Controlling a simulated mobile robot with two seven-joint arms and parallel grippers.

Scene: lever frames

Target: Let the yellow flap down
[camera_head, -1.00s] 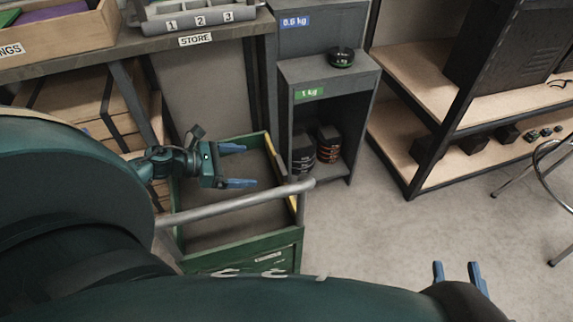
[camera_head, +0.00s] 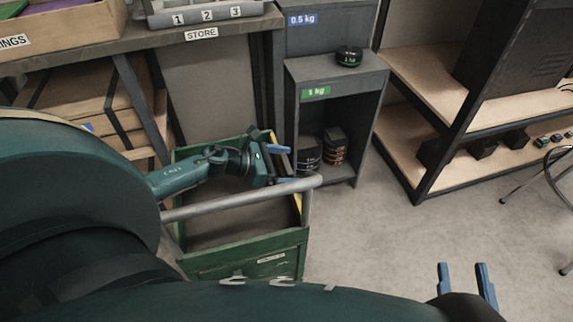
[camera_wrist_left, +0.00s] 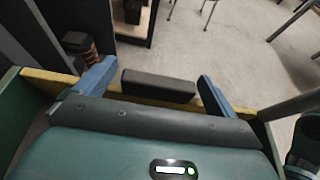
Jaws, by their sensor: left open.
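The green cart (camera_head: 240,265) has a yellow strip (camera_head: 297,207) along its right side, which I take to be the top edge of the yellow flap; the flap looks upright. In the left wrist view the yellow edge (camera_wrist_left: 45,80) runs across behind the fingers. A dark block (camera_wrist_left: 158,86) sits at this edge, between my left fingers. My left gripper (camera_head: 283,165) is open over the cart's right side and also shows in the wrist view (camera_wrist_left: 155,88). I cannot tell whether it touches the block. My right gripper (camera_head: 466,274) is open and empty over the floor.
A grey rail (camera_head: 240,198) crosses above the cart close to my left gripper. A grey cabinet (camera_head: 368,100) with stacked weights stands just beyond the cart. A shelf rack (camera_head: 440,95) stands at the right. Floor between is clear.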

